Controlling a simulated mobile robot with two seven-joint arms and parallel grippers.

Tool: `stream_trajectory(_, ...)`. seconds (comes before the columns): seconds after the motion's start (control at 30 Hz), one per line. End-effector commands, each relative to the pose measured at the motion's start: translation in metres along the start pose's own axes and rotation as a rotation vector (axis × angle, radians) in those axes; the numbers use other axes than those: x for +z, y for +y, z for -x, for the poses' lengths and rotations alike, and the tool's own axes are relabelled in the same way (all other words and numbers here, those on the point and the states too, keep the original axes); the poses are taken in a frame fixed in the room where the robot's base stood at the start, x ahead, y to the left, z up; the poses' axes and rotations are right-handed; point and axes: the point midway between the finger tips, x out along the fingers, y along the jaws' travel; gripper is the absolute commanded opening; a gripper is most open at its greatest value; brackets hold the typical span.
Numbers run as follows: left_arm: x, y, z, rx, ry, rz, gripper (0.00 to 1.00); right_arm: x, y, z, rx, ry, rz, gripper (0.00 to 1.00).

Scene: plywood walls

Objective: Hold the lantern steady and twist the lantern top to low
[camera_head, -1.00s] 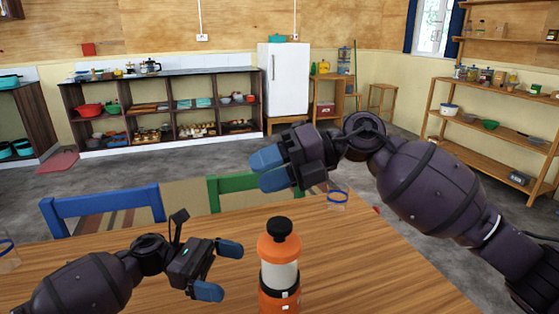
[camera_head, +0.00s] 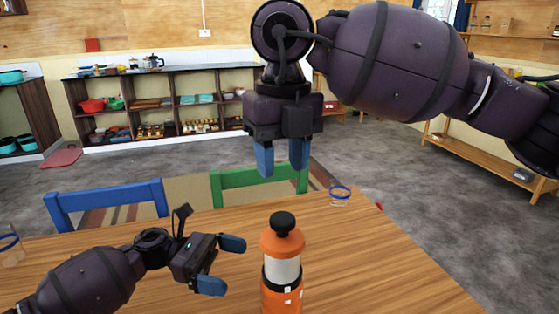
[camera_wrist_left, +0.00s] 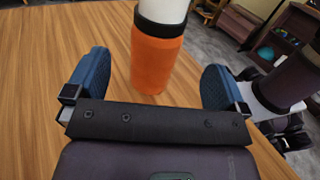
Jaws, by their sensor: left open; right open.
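The lantern (camera_head: 283,270) stands upright on the wooden table, with an orange body, a pale middle band and an orange top with a black knob (camera_head: 282,223). My left gripper (camera_head: 222,265) is open, left of the lantern, its fingers pointing towards it. In the left wrist view the lantern's orange lower body (camera_wrist_left: 154,62) stands ahead, between the two blue fingertips (camera_wrist_left: 155,75), not gripped; its top is cut off. My right gripper (camera_head: 281,165) is open and empty, pointing down, above and apparently beyond the lantern's knob.
The wooden table (camera_head: 400,265) is bare around the lantern. A clear glass with a blue rim (camera_head: 340,193) stands near the far edge, another glass (camera_head: 10,246) at the left. A blue chair (camera_head: 105,203) and a green chair (camera_head: 258,176) stand behind the table.

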Motion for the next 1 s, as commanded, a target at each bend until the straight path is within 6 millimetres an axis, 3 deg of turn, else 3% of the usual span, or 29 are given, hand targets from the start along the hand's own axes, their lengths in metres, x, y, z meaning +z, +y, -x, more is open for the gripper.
stream_trajectory(0.27,0.0,0.0,-0.021,-0.002,-0.001,0.0,1.0,-0.001,-0.002,0.001,-0.02,0.0,-0.007,0.43)
stream_trajectory(0.7,0.0,0.0,-0.087,-0.002,0.0,-0.001,1.0,0.0,-0.001,0.001,-0.018,0.0,-0.006,0.43)
stream_trajectory(1.0,0.0,0.0,-0.107,0.0,0.0,0.0,1.0,0.0,-0.001,0.001,-0.017,0.0,-0.006,0.43)
